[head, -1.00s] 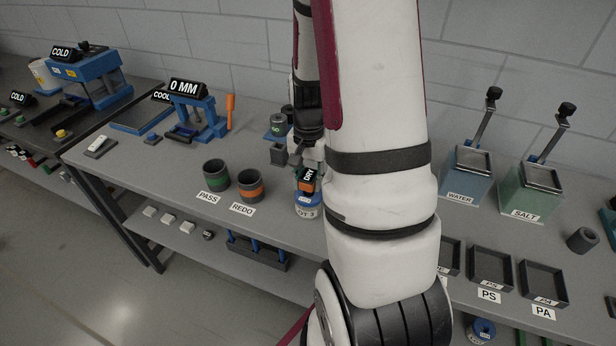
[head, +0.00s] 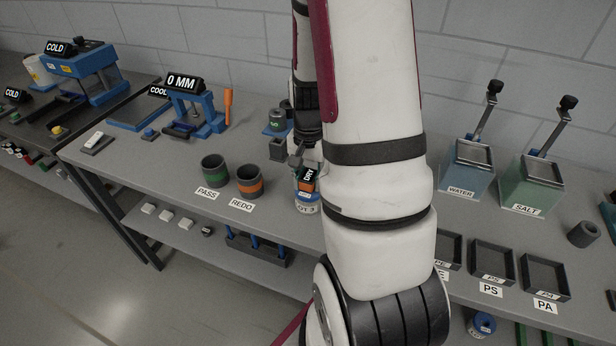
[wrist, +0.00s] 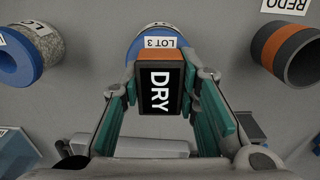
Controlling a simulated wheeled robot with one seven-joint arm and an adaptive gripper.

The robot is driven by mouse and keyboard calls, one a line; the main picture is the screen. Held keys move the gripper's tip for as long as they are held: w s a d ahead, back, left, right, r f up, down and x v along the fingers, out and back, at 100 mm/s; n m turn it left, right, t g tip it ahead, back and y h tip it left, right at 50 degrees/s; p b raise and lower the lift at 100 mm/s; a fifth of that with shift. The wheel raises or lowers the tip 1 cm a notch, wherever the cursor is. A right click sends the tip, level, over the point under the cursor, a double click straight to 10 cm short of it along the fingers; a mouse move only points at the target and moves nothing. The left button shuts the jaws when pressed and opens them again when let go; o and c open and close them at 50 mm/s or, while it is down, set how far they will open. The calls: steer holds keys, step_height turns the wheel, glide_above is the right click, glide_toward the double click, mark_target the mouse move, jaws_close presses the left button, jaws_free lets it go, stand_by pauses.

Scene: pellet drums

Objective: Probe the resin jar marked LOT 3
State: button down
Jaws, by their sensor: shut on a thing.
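My gripper (wrist: 158,88) is shut on a small probe (wrist: 150,90) with an orange end and a dark display reading DRY. The resin jar marked LOT 3 (wrist: 134,54) has a blue rim and a white label. In the wrist view the probe overlaps the jar's near side; its tip is hidden, so I cannot tell whether it touches the contents. In the head view the probe (head: 307,177) shows right above the LOT 3 jar (head: 306,201). My arm hides much of the area to the right of them.
The green-banded PASS cup (head: 214,169) and orange-banded REDO cup (head: 250,181) stand left of the jar. Another blue-rimmed jar (wrist: 30,52) is left in the wrist view. WATER (head: 467,167) and SALT (head: 531,183) containers stand right. A 0 MM press (head: 194,110) is further left.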

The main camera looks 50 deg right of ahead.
steer(key=c, duration=1.2)
jaws_free()
steer(key=shift+o, duration=0.2)
step_height(320, 180, up, 12)
steer(key=s+a+r+n+t, duration=0.2)
steer(key=a+r+n, duration=0.5)
steer(key=a, duration=0.4)
steer(key=s+a+r+n+t, duration=0.3)
steer(key=s+a+r+n, duration=0.2)
steer(key=a, duration=0.7)
step_height(320, 180, up, 4)
steer(key=shift+a+r+n+t, duration=0.1)
steer(key=shift+a+n+t, duration=0.15)
steer(key=shift+n, duration=0.85)
